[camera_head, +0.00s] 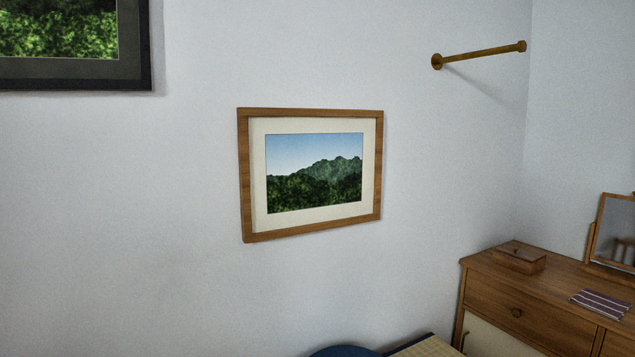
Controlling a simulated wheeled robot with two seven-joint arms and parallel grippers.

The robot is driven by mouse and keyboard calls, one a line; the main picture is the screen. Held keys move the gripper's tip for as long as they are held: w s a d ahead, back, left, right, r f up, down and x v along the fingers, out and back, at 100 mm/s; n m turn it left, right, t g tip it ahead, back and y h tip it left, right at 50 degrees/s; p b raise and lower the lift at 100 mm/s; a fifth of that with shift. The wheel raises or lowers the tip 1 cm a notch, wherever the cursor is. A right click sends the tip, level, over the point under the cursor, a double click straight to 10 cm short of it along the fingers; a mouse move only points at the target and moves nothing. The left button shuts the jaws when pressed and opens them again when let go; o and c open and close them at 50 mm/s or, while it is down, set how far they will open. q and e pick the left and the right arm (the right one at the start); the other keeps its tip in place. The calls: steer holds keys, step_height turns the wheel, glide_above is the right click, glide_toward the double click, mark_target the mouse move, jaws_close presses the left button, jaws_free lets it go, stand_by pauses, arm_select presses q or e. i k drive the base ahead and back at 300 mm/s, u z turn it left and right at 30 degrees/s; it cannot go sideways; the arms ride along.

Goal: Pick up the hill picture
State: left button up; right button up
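The hill picture (315,172) hangs on the white wall near the middle of the head view. It shows green wooded hills under a blue sky, with a cream mat and a brown wooden frame. It looks flat against the wall, with nothing in front of it. Neither of my grippers shows in this view.
A dark-framed picture (80,72) is cut off at the upper left. A wooden dresser (530,315) at lower right holds a small box (518,259), a striped cloth (602,303) and a mirror (612,232). A dark blue round thing (345,352) is at the bottom.

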mark_target(302, 171)
steer(key=u, duration=1.6)
steer(key=k, duration=0.15)
steer(key=z, duration=2.85)
steer(key=i, duration=1)
steer(key=u, duration=0.75)
steer(key=i, duration=0.95)
steer(key=u, duration=1.05)
